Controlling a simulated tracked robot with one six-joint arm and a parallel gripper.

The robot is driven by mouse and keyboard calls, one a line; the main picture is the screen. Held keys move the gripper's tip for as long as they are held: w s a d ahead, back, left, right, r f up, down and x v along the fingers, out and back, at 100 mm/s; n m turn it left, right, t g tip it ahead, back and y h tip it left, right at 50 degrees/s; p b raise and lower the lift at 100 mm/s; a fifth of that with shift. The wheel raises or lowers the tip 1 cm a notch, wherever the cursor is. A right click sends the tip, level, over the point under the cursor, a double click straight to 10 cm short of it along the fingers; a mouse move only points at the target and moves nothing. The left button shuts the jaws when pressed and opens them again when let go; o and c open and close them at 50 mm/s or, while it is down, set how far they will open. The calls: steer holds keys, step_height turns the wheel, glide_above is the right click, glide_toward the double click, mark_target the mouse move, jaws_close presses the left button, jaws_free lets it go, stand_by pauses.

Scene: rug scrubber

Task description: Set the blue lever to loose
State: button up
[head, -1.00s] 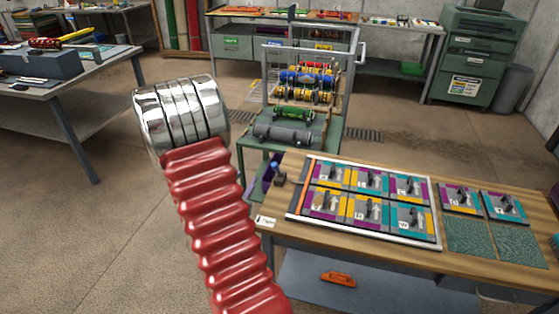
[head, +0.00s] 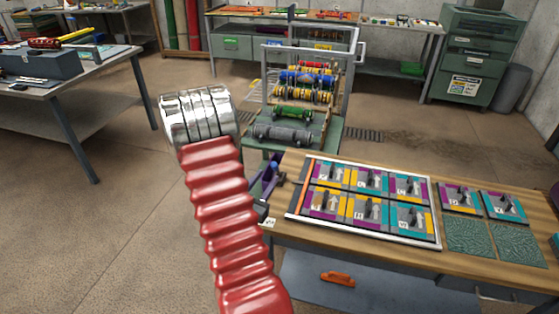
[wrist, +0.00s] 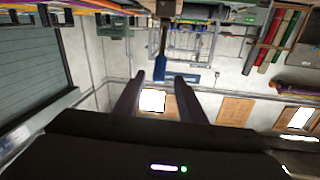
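The blue lever (wrist: 160,68) shows in the wrist view as a blue grip on a thin brownish shaft. Its end is close to the gap between the fingertips; I cannot tell whether it touches them. My gripper (wrist: 157,80) is open, with two dark fingers apart on either side of the gap. In the head view the purple fingers of my gripper (head: 265,180) show beside the left end of the wooden table, partly behind my red arm. I cannot read the lever's loose or tight marking.
The wooden table (head: 480,265) carries a framed board of colored switch panels (head: 438,210) and loose panels (head: 460,198). A green cart with rollers (head: 300,140) stands behind. A grey workbench (head: 100,68) is at left. The concrete floor between is open.

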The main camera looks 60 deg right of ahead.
mark_target(277, 170)
steer(key=d, duration=1.1)
steer(key=shift+w+d, duration=0.1)
steer(key=shift+d, duration=0.15)
steer(key=shift+c, duration=0.2)
jaws_close()
